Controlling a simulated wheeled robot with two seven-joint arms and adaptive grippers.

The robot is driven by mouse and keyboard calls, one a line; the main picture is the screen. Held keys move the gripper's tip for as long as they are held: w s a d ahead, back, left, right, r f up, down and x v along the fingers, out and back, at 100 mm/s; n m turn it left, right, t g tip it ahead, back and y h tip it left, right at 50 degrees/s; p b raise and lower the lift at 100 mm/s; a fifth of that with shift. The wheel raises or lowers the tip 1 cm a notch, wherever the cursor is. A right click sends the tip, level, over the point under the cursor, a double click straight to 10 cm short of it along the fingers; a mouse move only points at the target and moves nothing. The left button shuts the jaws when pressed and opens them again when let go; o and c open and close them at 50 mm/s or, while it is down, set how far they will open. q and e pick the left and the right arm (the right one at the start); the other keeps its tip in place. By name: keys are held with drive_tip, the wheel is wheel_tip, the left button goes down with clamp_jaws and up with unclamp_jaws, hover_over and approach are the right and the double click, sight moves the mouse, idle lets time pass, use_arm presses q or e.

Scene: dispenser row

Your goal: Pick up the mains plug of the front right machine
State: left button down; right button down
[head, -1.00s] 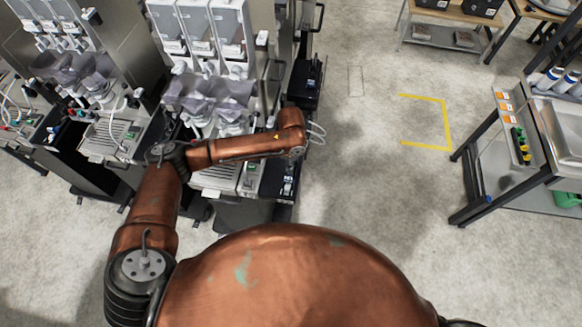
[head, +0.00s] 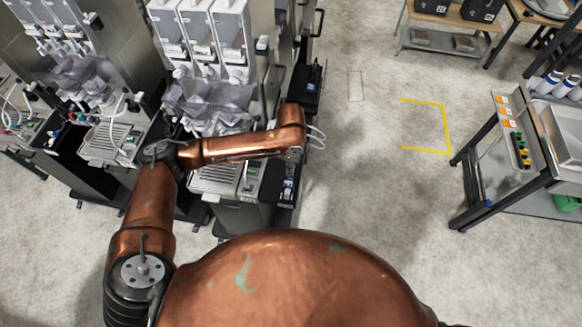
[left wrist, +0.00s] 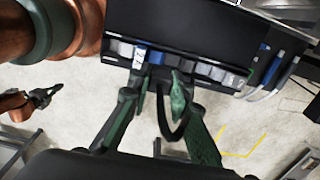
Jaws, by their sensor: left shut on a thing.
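The front right machine (head: 211,35) has three pale canisters and a grey drip grille, and stands at the centre left of the head view. My left gripper (head: 289,184) points down beside its right side, small and partly hidden by my wrist. In the left wrist view my left gripper (left wrist: 159,82) has its green-black fingers closed in at a dark panel. A black cable (left wrist: 165,112) loops down between the fingers. The plug body is mostly hidden by them. My right gripper (left wrist: 47,96) shows small at the left, away from the machine; its fingers are too small to judge.
A row of white, blue and grey blocks (left wrist: 203,68) lines the dark panel's edge, just beyond the fingertips. A second machine (head: 80,85) stands to the left. A metal-topped table (head: 560,140) is at the right. The floor (head: 370,200) between is open, with a yellow corner marking.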

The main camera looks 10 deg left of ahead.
use_arm(q)
drive_tip(key=s+d+r, duration=0.2)
drive_tip(key=s+r, duration=0.5)
drive_tip(key=s, duration=0.4)
drive_tip(key=shift+s+r+b, duration=0.3)
drive_tip(key=shift+s, duration=0.1)
drive_tip(key=shift+r+p, duration=0.25)
drive_tip(key=shift+p, duration=0.1)
drive_tip(key=shift+r+p, duration=0.75)
drive_tip(key=shift+p, duration=0.2)
idle(0.4)
wheel_tip(320, 180, up, 3)
drive_tip(key=p, duration=0.4)
idle(0.3)
